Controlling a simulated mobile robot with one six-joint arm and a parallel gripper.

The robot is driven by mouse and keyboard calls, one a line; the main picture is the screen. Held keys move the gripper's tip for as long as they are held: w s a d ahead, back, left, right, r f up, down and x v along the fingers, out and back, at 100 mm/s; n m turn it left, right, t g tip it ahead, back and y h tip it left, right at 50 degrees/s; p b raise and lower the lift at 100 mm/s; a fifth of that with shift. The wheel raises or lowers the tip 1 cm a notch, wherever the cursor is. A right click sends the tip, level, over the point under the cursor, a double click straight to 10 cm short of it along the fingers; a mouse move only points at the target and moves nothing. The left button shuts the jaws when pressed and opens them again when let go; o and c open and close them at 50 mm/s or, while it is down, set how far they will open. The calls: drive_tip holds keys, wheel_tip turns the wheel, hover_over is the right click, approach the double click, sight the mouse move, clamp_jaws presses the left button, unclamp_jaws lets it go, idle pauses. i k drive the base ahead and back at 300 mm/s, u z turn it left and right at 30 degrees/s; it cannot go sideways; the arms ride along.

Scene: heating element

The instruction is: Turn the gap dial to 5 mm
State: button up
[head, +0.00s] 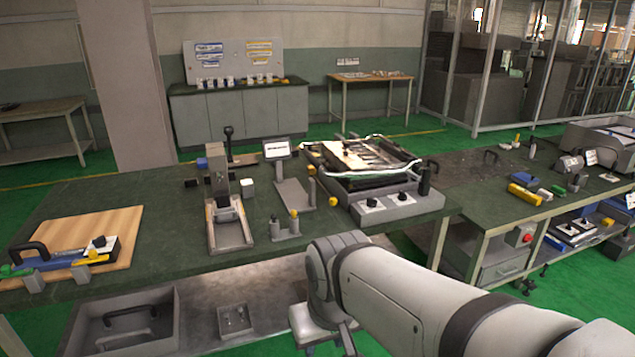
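A grey machine (385,208) with a dark plate and shiny rails on top stands on the green bench, right of centre. Its front panel carries two small dark knobs on white plates, a left knob (372,203) and a right knob (402,196). I cannot tell which, if either, is the gap dial, and their scale marks are too small to read. My gripper (328,338) is low at the bottom centre, in front of the bench and below its top, apart from the machine. Its fingertips are not clear, so its opening cannot be told.
A grey press-like stand (228,222), a small screen (277,149) and a small grey bracket (286,230) stand left of the machine. A wooden board (120,225) with a clamp-like tool lies far left. A grey bin (125,318) is on the lower shelf. Another bench (480,215) stands right.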

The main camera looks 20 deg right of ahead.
sight(370, 202)
drive_tip(key=u, duration=0.05)
drive_tip(key=k, duration=0.55)
drive_tip(key=z, duration=0.7)
drive_tip(key=i, duration=1.5)
drive_tip(key=z, duration=0.55)
drive_tip(key=i, duration=0.65)
drive_tip(key=u, duration=0.05)
